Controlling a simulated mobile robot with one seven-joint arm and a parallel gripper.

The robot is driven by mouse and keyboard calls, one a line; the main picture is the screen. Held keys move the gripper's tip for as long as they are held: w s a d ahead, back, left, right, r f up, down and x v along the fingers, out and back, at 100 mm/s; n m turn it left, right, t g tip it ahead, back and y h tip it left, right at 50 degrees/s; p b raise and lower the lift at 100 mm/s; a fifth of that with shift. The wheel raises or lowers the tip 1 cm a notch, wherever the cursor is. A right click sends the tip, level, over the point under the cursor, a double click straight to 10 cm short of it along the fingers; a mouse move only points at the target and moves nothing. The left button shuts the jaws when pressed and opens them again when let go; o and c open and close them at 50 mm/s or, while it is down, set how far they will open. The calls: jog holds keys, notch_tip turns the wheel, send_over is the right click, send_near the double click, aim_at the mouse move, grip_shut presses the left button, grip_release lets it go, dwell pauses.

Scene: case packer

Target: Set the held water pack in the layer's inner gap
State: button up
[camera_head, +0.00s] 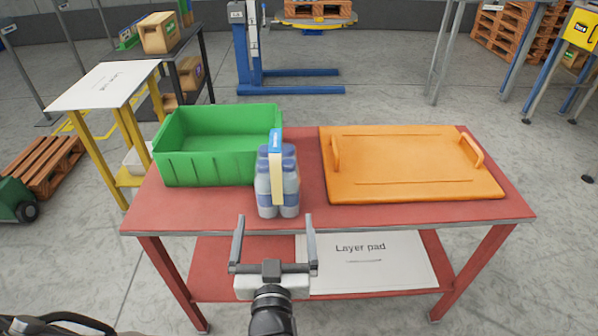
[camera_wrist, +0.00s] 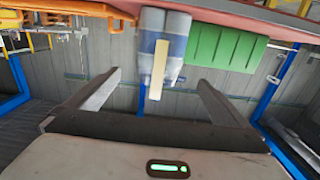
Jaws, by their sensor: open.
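The water pack (camera_head: 290,188) is a bundle of clear bottles with blue caps and a cream carrying strip with a blue end. It stands upright on the red table (camera_head: 400,214), between a green crate and an orange board. My gripper (camera_head: 274,222) is open and empty, in front of the table's near edge and apart from the pack. In the wrist view, which is upside down, the pack (camera_wrist: 175,42) shows beyond the open fingers (camera_wrist: 160,80). I see no layer of packs and no inner gap in either view.
The empty green crate (camera_head: 218,170) is left of the pack; it also shows in the wrist view (camera_wrist: 225,47). The orange board (camera_head: 410,165) with two handles lies to the right. A white layer pad (camera_head: 365,270) rests on the lower shelf. Bare table shows along the front.

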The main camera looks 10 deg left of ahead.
aim_at(276, 189)
jog(key=b+x, duration=0.7)
jog(key=x, duration=0.4)
jog(key=shift+a+r, duration=0.1)
jog(key=b+x, duration=0.1)
jog(key=x, duration=0.5)
jog(key=shift+w, duration=0.15)
jog(key=c, duration=1.8)
jog(key=shift+r, duration=0.25)
jog(key=shift+c, duration=0.2)
